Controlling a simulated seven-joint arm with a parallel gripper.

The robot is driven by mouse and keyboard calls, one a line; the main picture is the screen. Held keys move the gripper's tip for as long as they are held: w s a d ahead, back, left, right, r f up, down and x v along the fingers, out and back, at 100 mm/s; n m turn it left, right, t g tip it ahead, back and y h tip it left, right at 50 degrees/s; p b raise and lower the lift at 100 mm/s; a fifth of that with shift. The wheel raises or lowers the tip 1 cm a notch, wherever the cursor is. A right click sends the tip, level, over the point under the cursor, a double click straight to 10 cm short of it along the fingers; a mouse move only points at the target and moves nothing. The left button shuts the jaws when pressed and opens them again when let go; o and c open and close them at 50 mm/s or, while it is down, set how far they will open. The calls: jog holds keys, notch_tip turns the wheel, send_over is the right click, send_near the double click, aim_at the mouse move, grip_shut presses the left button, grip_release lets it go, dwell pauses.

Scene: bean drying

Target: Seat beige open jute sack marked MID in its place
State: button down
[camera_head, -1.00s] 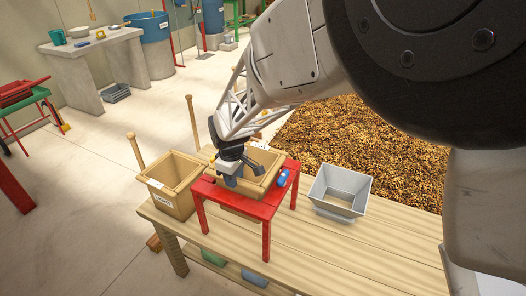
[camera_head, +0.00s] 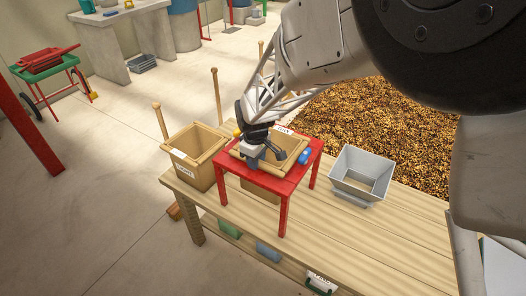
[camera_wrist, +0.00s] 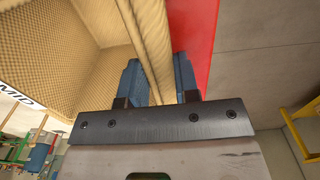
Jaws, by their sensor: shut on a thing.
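The beige open sack (camera_head: 289,142) is within the red stand (camera_head: 284,181) on the bench in the head view. Its rim stands just above the stand's top, and beige material shows below the top between the legs. My gripper (camera_head: 254,163) is shut on the sack's near left rim. In the wrist view, the blue fingers of my gripper (camera_wrist: 160,82) pinch the wall of the sack (camera_wrist: 98,75), whose MID label shows at the left edge. A red strip of the stand (camera_wrist: 190,30) lies right beside the wall. How deep the sack sits is partly hidden.
Another beige sack (camera_head: 201,174) with a white label stands left of the red stand. A grey metal hopper (camera_head: 358,180) is at right on the wooden bench (camera_head: 315,240). Wooden posts (camera_head: 216,95) rise behind. Beans (camera_head: 390,125) cover the area beyond. A blue part (camera_head: 305,156) sits on the stand's right edge.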

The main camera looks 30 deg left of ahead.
jog(key=c, duration=0.8)
grip_release()
jog(key=shift+r, duration=3.9)
